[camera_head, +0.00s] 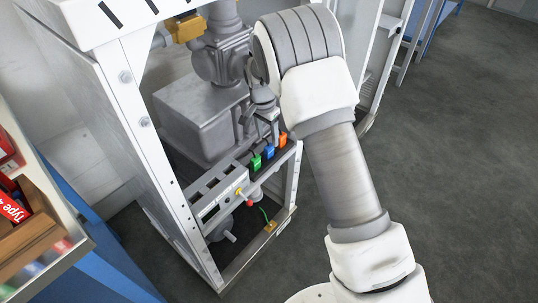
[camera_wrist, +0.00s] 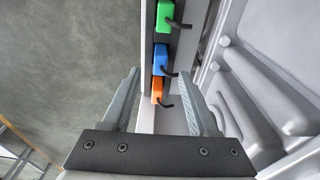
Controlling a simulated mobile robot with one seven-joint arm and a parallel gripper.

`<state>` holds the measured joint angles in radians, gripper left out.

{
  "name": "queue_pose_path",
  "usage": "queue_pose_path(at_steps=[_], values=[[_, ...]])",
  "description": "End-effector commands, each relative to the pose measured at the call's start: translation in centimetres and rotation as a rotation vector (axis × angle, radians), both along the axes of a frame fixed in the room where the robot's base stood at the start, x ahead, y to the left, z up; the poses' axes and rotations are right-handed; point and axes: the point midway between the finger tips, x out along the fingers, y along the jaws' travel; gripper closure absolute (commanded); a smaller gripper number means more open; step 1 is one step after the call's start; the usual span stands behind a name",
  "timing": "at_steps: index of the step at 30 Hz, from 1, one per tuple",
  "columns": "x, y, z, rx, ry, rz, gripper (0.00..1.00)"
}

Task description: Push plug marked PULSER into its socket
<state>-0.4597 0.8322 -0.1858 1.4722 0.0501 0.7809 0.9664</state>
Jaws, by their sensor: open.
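Three plugs stand in a row on the dispenser's panel: a green plug (camera_head: 256,162), a blue plug (camera_head: 269,153) and an orange plug (camera_head: 282,140). No PULSER marking is readable on any of them. In the wrist view, the green plug (camera_wrist: 164,17), blue plug (camera_wrist: 160,59) and orange plug (camera_wrist: 157,89) each have a black cable. My gripper (camera_wrist: 162,80) is open, with the orange plug appearing between its fingers; I cannot tell the distance. In the head view, my gripper (camera_head: 262,117) is above the plugs, partly hidden by the machinery and arm. Sockets cannot be made out.
The white dispenser frame (camera_head: 150,140) surrounds the plugs, with a grey pump and motor block (camera_head: 203,115) behind. A shelf with boxes (camera_head: 50,230) stands at far left.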

Motion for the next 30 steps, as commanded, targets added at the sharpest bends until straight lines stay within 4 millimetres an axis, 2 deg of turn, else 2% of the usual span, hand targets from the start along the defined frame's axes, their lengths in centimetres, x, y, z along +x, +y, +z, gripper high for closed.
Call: queue_pose_path(at_steps=[7, 16, 24, 30], values=[[0.1, -0.1, -1.5, -0.001, 0.002, 0.0, 0.4], [0.6, -0.5, -6.0, 0.0, 0.001, 0.0, 0.4], [0.6, -0.5, -6.3, 0.001, -0.001, 0.0, 0.4], [0.6, -0.5, -6.3, 0.0, 0.0, 0.0, 0.76]])
